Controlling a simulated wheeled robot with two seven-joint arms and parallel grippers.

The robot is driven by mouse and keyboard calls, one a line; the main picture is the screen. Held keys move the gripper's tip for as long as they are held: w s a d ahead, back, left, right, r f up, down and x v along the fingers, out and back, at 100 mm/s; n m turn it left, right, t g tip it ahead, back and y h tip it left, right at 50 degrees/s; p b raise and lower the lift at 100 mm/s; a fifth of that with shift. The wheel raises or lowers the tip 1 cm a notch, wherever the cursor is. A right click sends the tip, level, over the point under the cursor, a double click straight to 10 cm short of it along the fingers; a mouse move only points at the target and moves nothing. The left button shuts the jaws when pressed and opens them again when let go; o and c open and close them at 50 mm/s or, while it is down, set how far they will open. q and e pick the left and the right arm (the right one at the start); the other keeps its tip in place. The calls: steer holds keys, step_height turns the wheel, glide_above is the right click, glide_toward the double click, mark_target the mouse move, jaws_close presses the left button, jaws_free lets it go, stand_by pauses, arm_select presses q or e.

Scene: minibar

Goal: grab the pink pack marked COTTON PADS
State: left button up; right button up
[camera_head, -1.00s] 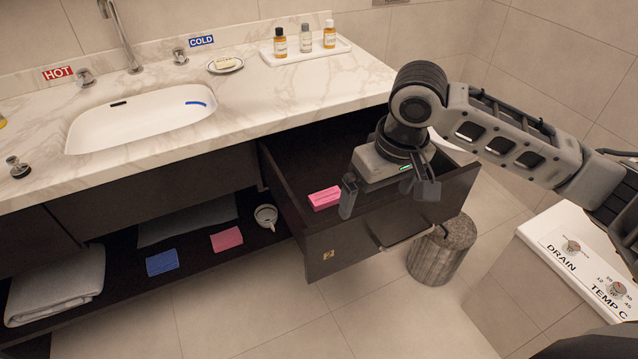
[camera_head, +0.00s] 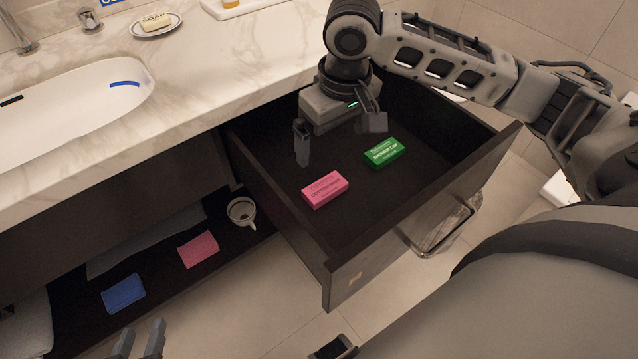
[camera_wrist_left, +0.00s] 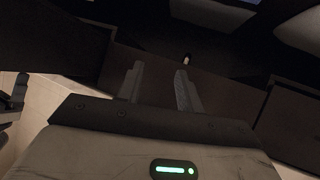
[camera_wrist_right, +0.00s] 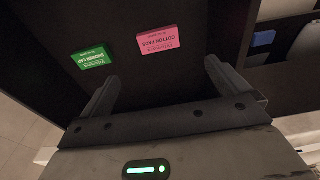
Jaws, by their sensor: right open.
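The pink pack marked COTTON PADS (camera_head: 325,189) lies flat in the open drawer, towards its left side. In the right wrist view the pink pack (camera_wrist_right: 158,43) is ahead of the fingertips, with its label upside down. My right gripper (camera_head: 338,143) is open and empty, pointing down over the drawer, behind the pink pack and apart from it. My left gripper (camera_head: 138,343) is low at the bottom left edge, with its fingers apart and nothing between them; the left wrist view shows the fingers (camera_wrist_left: 160,82) near dark panels.
A green pack marked SHOWER CAP (camera_head: 384,152) lies right of the pink one in the drawer (camera_head: 345,262). The drawer walls surround both packs. The marble counter (camera_head: 215,75) is behind.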

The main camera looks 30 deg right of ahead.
steer(key=b, duration=0.2)
glide_above(325, 187)
steer(key=s, duration=0.1)
step_height(325, 187, down, 9)
steer(key=shift+s+a+f, duration=0.1)
steer(key=shift+s+f, duration=0.05)
steer(key=shift+f, duration=0.05)
steer(key=shift+w+f+b, duration=0.2)
steer(key=shift+f+b, duration=0.2)
steer(key=shift+f, duration=0.3)
steer(key=f, duration=0.1)
steer(key=f+b, duration=0.1)
steer(key=f, duration=0.1)
steer(key=shift+w+f, duration=0.3)
steer(key=shift+w, duration=0.05)
steer(key=shift+f, duration=0.3)
steer(key=shift+c, duration=1.2)
arm_select(q)
steer(key=shift+g, duration=0.3)
steer(key=f, duration=0.2)
steer(key=d+f, duration=0.1)
steer(key=f, duration=0.1)
steer(key=shift+w+f, duration=0.1)
steer(key=shift+f, duration=0.2)
arm_select(e)
steer(key=c, duration=0.7)
